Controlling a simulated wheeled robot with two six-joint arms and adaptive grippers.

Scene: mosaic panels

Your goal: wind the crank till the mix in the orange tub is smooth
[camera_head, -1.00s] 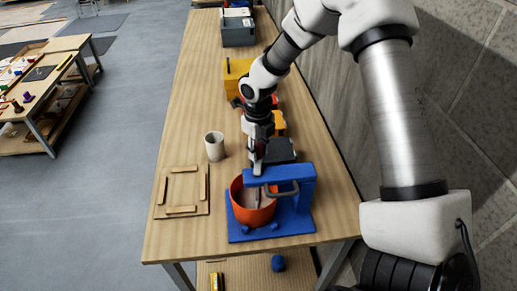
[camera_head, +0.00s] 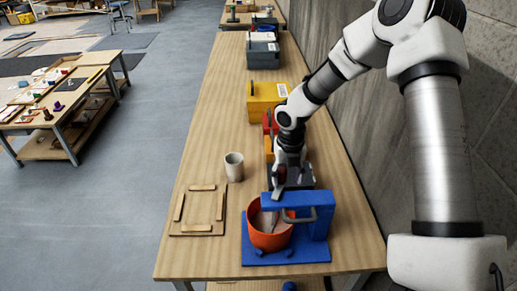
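The orange tub (camera_head: 268,237) stands on a blue stand (camera_head: 318,228) near the front end of the wooden bench. A pale grey mix (camera_head: 267,221) shows inside it, partly hidden by the blue arm reaching over the tub. A grey curved bar (camera_head: 301,217) sits at the front of the blue arm; I cannot tell whether it is the crank. My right gripper (camera_head: 278,191) points down at the tub end of the blue arm, right at its top. Its fingers look close together, but what lies between them is too small to tell. My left gripper is not in view.
A pale cup (camera_head: 234,166) and a flat board with a frame of wooden strips (camera_head: 170,214) lie left of the stand. A yellow box (camera_head: 262,100) and grey boxes stand farther back. A wall runs along the right. The bench's left strip is mostly clear.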

